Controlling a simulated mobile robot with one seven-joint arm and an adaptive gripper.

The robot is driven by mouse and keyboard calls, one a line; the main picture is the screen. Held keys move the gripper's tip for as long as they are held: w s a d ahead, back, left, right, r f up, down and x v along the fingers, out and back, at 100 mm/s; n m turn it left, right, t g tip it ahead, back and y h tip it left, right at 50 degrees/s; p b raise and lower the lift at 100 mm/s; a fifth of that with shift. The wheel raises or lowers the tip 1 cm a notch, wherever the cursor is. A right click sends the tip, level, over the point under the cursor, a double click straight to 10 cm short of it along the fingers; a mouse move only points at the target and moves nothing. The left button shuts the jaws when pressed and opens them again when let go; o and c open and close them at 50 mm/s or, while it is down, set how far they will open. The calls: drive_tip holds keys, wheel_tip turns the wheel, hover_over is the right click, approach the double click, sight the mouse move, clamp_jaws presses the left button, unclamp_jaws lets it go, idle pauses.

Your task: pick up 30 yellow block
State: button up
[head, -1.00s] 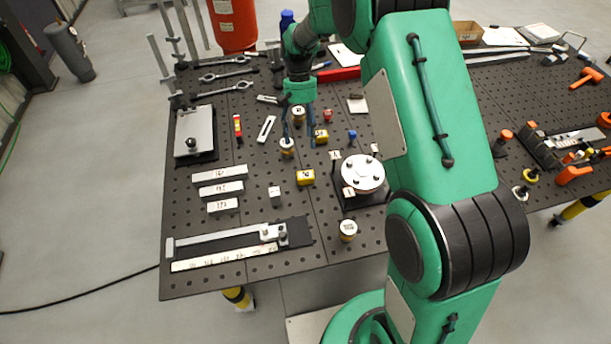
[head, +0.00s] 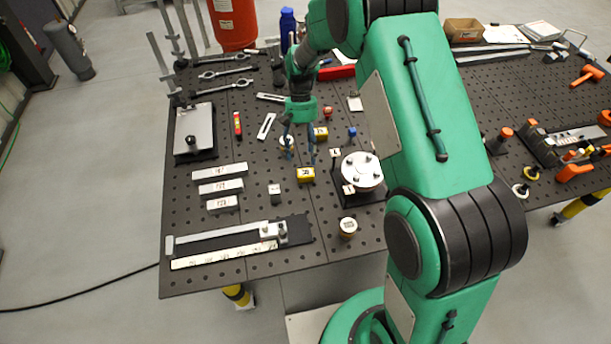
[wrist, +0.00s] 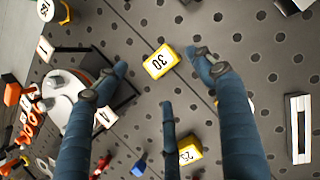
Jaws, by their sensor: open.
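The yellow block marked 30 (wrist: 161,61) lies on the perforated bench top in the wrist view, upper middle, its label facing up. It also shows in the head view (head: 305,175), just in front of my gripper (head: 300,153). In the wrist view my gripper (wrist: 160,73) is open and empty, its blue fingers spread. One fingertip is left of the block and one right, with the third nearer the camera. The block is beyond the middle of the fingers, and no finger is clearly touching it. A second yellow block marked 25 (wrist: 189,151) is partly behind the fingers.
A round bolted flange (head: 362,168) on a dark base stands right of the 30 block. A small grey block (head: 275,193) and marked metal bars (head: 220,187) lie to the left. A round can (head: 348,227) stands near the front edge. The bench directly before the block is bare.

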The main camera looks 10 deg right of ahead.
sight(306, 172)
drive_tip(key=shift+x, duration=0.8)
drive_tip(key=shift+x, duration=2.65)
drive_tip(key=shift+w, duration=0.1)
drive_tip(key=shift+c, duration=0.5)
drive_tip(key=c, duration=1.3)
drive_tip(key=shift+r, duration=0.1)
